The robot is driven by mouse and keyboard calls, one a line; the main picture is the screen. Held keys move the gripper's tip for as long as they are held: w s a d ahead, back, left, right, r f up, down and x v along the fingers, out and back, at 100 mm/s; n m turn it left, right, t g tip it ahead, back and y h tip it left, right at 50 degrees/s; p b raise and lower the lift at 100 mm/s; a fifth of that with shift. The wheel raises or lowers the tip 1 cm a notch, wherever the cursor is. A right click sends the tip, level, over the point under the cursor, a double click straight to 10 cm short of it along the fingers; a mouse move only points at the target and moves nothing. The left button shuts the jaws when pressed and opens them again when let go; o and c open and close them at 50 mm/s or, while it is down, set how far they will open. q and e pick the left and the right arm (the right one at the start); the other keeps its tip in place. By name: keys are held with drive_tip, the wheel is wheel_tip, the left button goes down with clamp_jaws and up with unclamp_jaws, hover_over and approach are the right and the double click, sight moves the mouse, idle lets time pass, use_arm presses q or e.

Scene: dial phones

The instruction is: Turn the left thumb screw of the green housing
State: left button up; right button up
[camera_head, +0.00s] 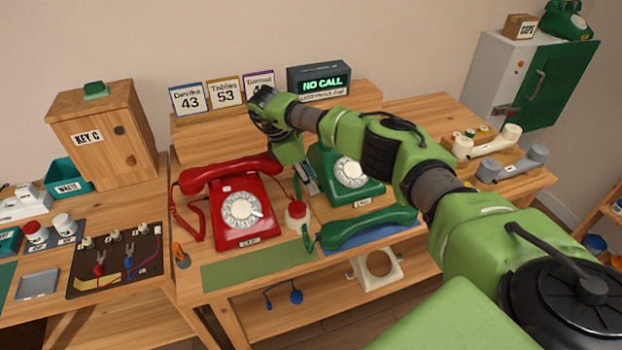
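The green housing (331,165) is a dial phone body with a white rotary dial (350,172), standing on the middle table behind its green handset (366,228). My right arm reaches in from the right and passes above and behind the housing. My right gripper (311,186) points down at the housing's left side, close to it; I cannot tell whether it touches. Its fingers are small and partly hidden, so their opening does not show. The left thumb screw cannot be made out. My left gripper is not in view.
A red dial phone (228,222) stands left of the gripper. A small red-topped white object (297,214) sits just in front of the gripper. The NO CALL display (321,83) and number cards stand behind. The green mat (250,270) is clear at the front.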

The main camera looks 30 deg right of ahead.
drive_tip(key=shift+d+f, duration=0.15)
drive_tip(key=shift+f, duration=0.2)
clamp_jaws()
drive_tip(key=shift+r, duration=0.1)
